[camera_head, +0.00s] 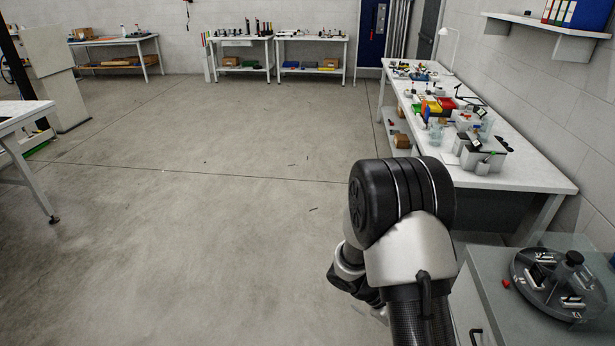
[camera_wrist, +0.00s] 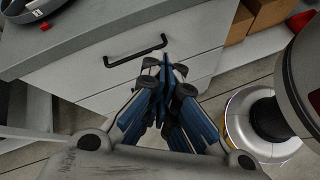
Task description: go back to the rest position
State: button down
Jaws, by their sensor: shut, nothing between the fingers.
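My gripper (camera_wrist: 165,72) shows in the wrist view with its blue-and-black fingers shut and nothing between them. It points toward the front of a grey cabinet (camera_wrist: 100,60) with a black bar handle. I cannot tell the exact gap between the fingertips and the cabinet front. In the head view my arm is folded at the lower right, left of the cabinet (camera_head: 478,290), and it hides my gripper.
A round dark fixture (camera_head: 530,290) with metal parts sits on the cabinet, a small red piece (camera_head: 506,283) beside it. A long white workbench (camera_head: 520,178) with bins and tools stands along the right wall. The floor (camera_head: 200,200) at centre and left is clear.

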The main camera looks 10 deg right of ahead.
jog(key=s+a+r+m+t+y, duration=0.4)
jog(key=a+r, duration=0.5)
jog(key=r, duration=0.3)
jog(key=s+a+r+m+t+y, duration=0.3)
jog(key=s+a+r+t+y, duration=0.2)
jog(key=s+a+r, duration=0.3)
notch_tip(320, 180, up, 4)
jog(key=shift+a+f+m+t+y, duration=0.1)
jog(key=shift+a+m+t+y, duration=0.3)
jog(key=shift+a, duration=0.3)
